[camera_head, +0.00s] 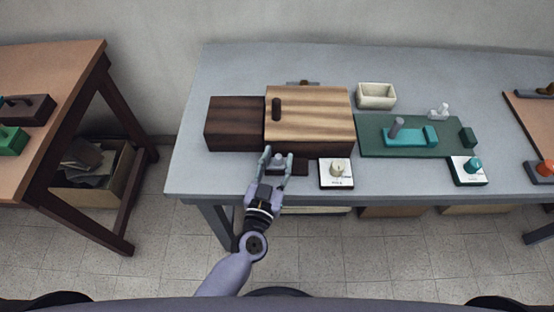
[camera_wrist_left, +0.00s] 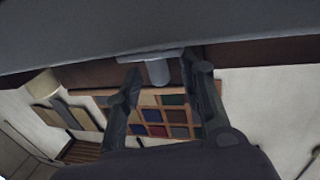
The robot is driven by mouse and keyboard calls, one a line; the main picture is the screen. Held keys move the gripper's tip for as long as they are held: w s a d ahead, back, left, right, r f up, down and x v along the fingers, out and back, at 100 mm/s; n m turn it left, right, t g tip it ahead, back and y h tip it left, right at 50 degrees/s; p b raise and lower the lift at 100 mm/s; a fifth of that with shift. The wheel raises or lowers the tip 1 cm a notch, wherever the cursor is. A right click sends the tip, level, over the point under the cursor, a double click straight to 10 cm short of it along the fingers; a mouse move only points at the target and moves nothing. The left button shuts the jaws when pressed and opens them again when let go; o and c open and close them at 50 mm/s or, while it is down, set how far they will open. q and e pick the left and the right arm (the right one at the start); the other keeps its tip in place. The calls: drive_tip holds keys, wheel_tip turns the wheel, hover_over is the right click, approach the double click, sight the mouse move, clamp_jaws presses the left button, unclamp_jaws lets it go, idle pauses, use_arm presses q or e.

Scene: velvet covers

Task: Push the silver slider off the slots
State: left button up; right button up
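The silver slider (camera_head: 277,158) has a small grey knob and sits on a low dark brown base (camera_head: 300,167) at the table's front edge, before the wooden box. My left gripper (camera_head: 278,155) is at it, with one finger on each side of the knob. In the left wrist view the slider's grey knob (camera_wrist_left: 158,71) hangs from a flat bar between the two spread fingers (camera_wrist_left: 165,66), and I see gaps beside it. The gripper is open. Contact with the slider cannot be made out, and the slots are mostly hidden by the gripper. My right gripper is not in view.
Behind is a wooden box with a striped light lid (camera_head: 315,115) and dark left part (camera_head: 233,124). A white dial block (camera_head: 337,173) stands close on the right. Further right are a green board (camera_head: 375,147), a cream tray (camera_head: 376,96) and a teal-knob block (camera_head: 468,171). The table's left end is clear.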

use_arm(q)
clamp_jaws()
idle(0.7)
